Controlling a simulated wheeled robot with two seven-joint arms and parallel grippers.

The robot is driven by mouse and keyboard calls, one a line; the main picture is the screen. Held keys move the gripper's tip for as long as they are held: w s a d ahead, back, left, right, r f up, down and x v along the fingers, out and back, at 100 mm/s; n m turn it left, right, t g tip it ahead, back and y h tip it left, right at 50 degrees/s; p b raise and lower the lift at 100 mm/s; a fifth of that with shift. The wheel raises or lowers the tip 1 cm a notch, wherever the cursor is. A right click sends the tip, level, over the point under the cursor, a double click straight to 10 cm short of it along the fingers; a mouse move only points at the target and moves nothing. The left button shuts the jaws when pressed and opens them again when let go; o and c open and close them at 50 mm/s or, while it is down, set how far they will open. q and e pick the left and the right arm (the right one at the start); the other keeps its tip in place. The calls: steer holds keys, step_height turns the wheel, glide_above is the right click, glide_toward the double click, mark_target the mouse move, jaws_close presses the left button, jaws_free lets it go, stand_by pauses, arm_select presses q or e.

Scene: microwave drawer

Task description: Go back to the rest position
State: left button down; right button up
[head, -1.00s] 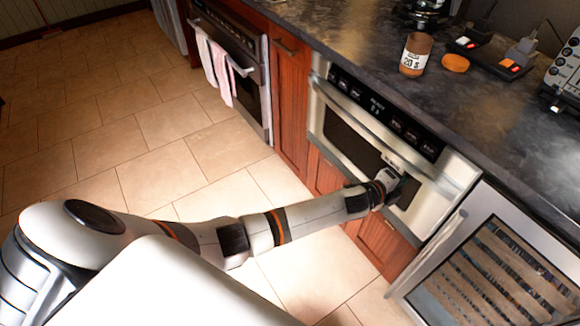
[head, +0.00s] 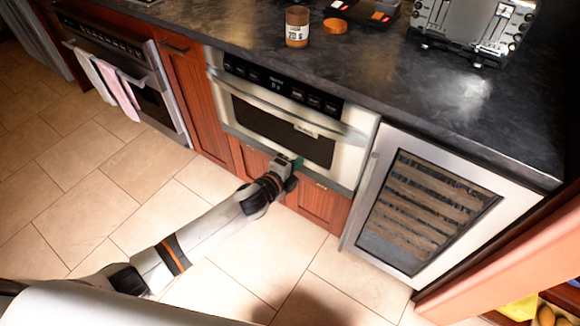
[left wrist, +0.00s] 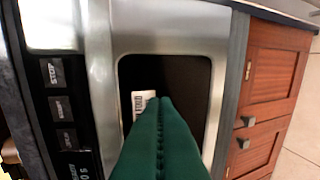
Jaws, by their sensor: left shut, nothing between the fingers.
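The stainless microwave drawer (head: 350,152) is built in under the dark counter and looks shut in the head view. My left gripper (head: 296,163) is near the lower edge of the microwave front, with its green fingers partly hidden by the wrist. In the left wrist view, the green fingers (left wrist: 158,103) are together and empty, pointing at the microwave's dark window (left wrist: 185,85). I cannot tell whether they touch the front. My right gripper is in neither view.
A glass-fronted wine cooler (head: 420,205) stands right of the microwave. An oven with towels (head: 125,95) is at the left. The counter (head: 420,90) holds a jar (head: 297,27), an orange lid (head: 335,25) and a toaster (head: 470,25). The tiled floor (head: 60,220) is clear.

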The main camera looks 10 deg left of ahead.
arm_select(q)
steer(key=s+a+f+n+g+y+p, duration=0.1)
steer(key=s+a+f+n+g+y, duration=0.1)
steer(key=s+a+f+n, duration=0.4)
steer(key=s+a+f+n+g+y+p, duration=0.1)
steer(key=s+a+f+g, duration=0.1)
steer(key=s+f, duration=0.7)
steer(key=s+a+f+n+g+y, duration=0.2)
steer(key=s+a+f+n, duration=0.25)
steer(key=f, duration=0.55)
steer(key=s+f+n+g+p, duration=0.1)
steer(key=s+f+n+g, duration=0.2)
steer(key=s, duration=1.3)
steer(key=s+a+f+n+g+p, duration=0.1)
steer(key=s+f+n+g, duration=0.2)
steer(key=s, duration=1.2)
step_height(320, 180, down, 5)
steer(key=shift+s+f+n+y, duration=0.1)
steer(key=shift+s+n+y, duration=0.3)
steer(key=shift+n, duration=0.85)
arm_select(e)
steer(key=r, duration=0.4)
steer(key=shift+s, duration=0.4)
arm_select(q)
steer(key=shift+a, duration=0.1)
